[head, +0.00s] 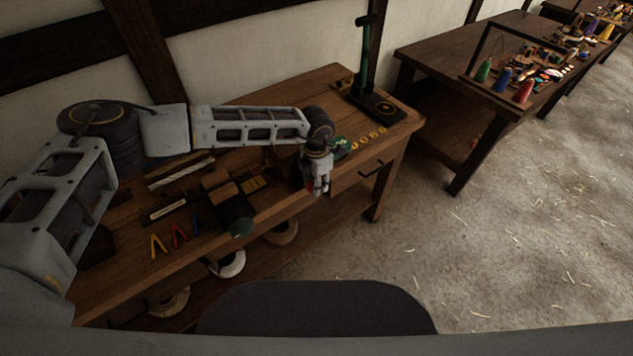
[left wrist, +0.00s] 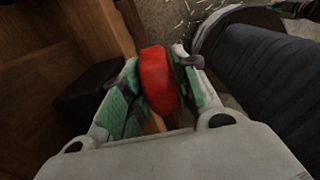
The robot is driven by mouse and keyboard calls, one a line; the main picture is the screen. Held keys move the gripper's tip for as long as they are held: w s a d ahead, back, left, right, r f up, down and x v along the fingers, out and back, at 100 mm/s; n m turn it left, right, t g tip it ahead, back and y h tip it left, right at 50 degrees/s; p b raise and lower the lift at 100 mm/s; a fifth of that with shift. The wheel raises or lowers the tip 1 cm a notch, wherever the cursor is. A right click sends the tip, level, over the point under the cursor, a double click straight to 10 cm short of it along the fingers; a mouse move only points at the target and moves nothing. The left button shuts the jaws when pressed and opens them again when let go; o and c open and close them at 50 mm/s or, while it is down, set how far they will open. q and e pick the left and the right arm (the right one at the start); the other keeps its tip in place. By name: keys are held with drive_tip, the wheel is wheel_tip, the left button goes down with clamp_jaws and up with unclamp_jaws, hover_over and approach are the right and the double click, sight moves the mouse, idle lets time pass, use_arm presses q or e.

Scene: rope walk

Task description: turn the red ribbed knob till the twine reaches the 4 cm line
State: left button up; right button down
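The red ribbed knob (left wrist: 158,80) is between the two green-padded fingers of my left gripper (left wrist: 160,92) in the left wrist view. The pads lie close against both its sides, so the gripper looks shut on it. In the head view my left gripper (head: 318,184) points down at the front edge of the wooden bench (head: 340,88), with a small bit of red beside its fingers. I cannot make out the twine or the 4 cm line in either view. My right gripper is not in view.
The bench holds yellow, red and blue V-shaped tools (head: 180,234), small blocks, and a green post on a dark base (head: 376,104). Rings (head: 229,264) lie on the shelf below. Another table (head: 440,55) stands right; open floor (head: 480,250) lies between.

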use_arm(q)
drive_tip(key=shift+c, duration=0.3)
drive_tip(key=c, duration=0.5)
clamp_jaws()
drive_tip(key=shift+b, duration=0.3)
